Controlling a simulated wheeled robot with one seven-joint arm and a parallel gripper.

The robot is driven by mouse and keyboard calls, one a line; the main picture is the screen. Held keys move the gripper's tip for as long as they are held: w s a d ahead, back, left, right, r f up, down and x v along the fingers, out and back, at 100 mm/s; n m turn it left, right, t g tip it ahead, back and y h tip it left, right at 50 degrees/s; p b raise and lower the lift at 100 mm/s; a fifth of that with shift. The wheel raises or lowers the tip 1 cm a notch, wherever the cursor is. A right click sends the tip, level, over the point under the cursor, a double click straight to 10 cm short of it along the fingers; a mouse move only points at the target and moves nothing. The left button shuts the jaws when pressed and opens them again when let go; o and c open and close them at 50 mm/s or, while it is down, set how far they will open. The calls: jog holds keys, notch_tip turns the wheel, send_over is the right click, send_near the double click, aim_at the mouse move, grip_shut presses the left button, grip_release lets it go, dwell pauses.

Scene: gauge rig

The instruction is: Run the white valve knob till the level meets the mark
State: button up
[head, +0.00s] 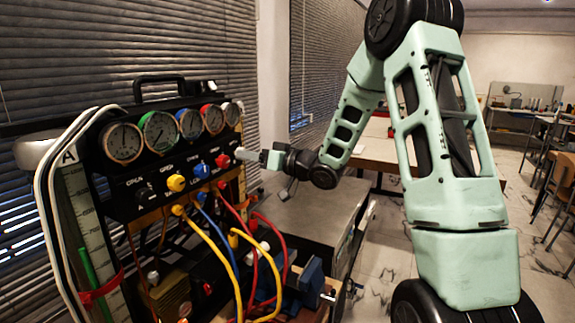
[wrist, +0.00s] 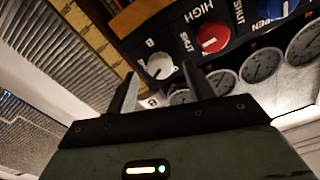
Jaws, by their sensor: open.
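The white valve knob (wrist: 160,66) shows in the wrist view at the end of the panel row, beside a "SHUT" label. My gripper (wrist: 161,72) is open, with one finger on each side of the knob in that picture. I cannot tell whether the fingers touch it. In the head view my gripper (head: 262,157) reaches the right end of the panel from the right, and the white knob is hard to make out there. A scale marked A (head: 75,190) stands at the rig's left, with a green strip (head: 91,268) and a red band (head: 100,289) low on it. The exact level is unclear.
A red knob (wrist: 213,38) sits next to the white one, then a blue knob (wrist: 268,8). A yellow knob (head: 176,183) is further left. Several round gauges (head: 159,133) line the top. Coloured hoses (head: 215,240) hang below the panel.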

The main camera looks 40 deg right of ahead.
jog(key=b+v, duration=0.3)
jog(key=v, duration=1.2)
jog(key=w+a+n+p, duration=0.1)
jog(key=w+a+p, duration=0.2)
jog(key=w, duration=0.5)
jog(key=w+a+n+p, duration=0.2)
jog(key=w+a+p, duration=0.1)
jog(key=w, duration=0.5)
jog(key=shift+w+n+p, duration=0.3)
jog(key=shift+w+p, duration=0.05)
jog(key=shift+p, duration=0.35)
